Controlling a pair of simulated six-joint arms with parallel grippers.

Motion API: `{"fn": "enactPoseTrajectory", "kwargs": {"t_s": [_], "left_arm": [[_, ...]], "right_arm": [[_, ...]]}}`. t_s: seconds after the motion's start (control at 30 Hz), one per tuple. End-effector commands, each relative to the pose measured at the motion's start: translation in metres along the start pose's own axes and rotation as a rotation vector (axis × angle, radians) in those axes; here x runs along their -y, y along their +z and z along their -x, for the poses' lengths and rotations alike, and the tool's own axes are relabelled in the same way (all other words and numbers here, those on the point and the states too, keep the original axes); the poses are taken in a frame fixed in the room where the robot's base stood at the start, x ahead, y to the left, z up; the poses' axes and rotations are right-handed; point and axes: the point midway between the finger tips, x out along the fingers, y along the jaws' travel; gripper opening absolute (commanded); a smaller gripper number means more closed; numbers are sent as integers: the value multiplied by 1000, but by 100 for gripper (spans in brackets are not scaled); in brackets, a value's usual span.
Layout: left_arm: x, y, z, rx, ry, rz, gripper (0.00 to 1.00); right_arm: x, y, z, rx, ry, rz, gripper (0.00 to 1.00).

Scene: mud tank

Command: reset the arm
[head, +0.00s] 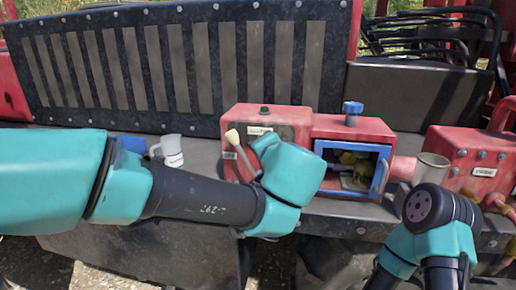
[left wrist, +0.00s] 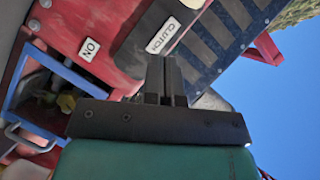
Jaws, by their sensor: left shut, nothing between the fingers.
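My left arm reaches in from the left in the head view, its teal wrist in front of a red control box (head: 265,118). My left gripper (left wrist: 165,70) shows in the left wrist view, its dark fingers together and empty, close to the black plate with the CLUTCH label (left wrist: 163,35). I cannot tell whether the fingers touch it. In the head view the fingers are hidden behind the wrist. A lever with a cream knob (head: 232,136) stands beside the wrist. My right arm shows at the lower right; its gripper is not visible.
A blue-framed compartment (head: 322,148) stands open, with yellowish parts inside, under a blue knob (head: 353,108). A white mug (head: 172,151) stands at the left behind my arm. A grey cup (head: 431,165) and another red box (head: 465,150) are at the right. A slatted panel (head: 205,62) rises behind.

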Motion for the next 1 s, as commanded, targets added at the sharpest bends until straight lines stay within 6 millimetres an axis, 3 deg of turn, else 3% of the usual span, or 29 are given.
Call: {"fn": "enactPoseTrajectory", "kwargs": {"t_s": [0.23, 0.5, 0.63, 0.77, 1.0], "left_arm": [[0, 0, 13, 1, -1, 1, 0], [0, 1, 12, 2, 1, 0, 0], [-12, 8, 3, 26, 36, -15, 0], [-42, 30, -21, 95, 136, -53, 0], [-137, 111, -76, 296, 470, -109, 0]], "right_arm": [[0, 0, 0, 0, 0, 0, 43], [0, 0, 0, 0, 0, 0, 43], [0, 0, 0, 0, 0, 0, 43], [0, 0, 0, 0, 0, 0, 43], [0, 0, 0, 0, 0, 0, 43]]}}
